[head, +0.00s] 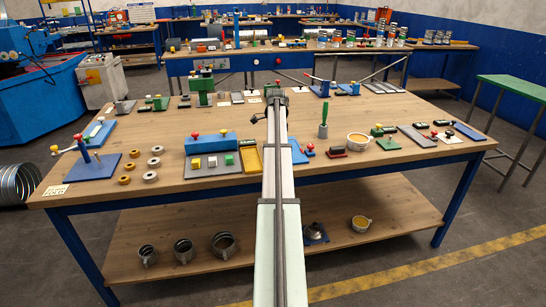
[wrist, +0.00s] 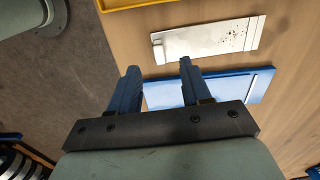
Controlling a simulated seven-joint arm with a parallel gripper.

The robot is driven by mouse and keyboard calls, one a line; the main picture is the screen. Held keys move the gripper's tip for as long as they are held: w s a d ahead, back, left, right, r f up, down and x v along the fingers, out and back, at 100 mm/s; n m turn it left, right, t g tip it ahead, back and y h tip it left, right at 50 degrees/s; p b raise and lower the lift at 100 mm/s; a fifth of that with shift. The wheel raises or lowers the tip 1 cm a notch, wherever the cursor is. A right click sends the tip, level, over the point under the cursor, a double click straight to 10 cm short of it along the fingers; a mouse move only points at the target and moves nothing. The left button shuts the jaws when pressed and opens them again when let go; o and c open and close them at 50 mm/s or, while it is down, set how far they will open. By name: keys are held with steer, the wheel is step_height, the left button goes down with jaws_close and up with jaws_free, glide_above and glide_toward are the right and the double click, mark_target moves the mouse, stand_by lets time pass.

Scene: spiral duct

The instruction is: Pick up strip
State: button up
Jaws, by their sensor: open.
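A flat white strip-like piece (wrist: 200,44) with dark specks at one end lies on the wooden table in the wrist view. I cannot tell for sure that it is the task's strip. A blue plate (wrist: 225,88) lies beside it, closer to my gripper; its end also shows right of my arm in the head view (head: 297,152). My gripper (wrist: 157,67) is open and empty. In the head view my arm hides the gripper and the white piece.
A yellow tray (head: 251,159) lies left of my arm, beside a grey plate with coloured blocks (head: 213,162). A green upright handle (head: 323,120) and an orange-filled cup (head: 358,140) stand to the right. Several rings (head: 154,163) lie left. Bare wood shows along the front edge.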

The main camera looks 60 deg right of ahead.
steer(key=shift+f, duration=2.4)
steer(key=shift+c, duration=0.2)
jaws_close()
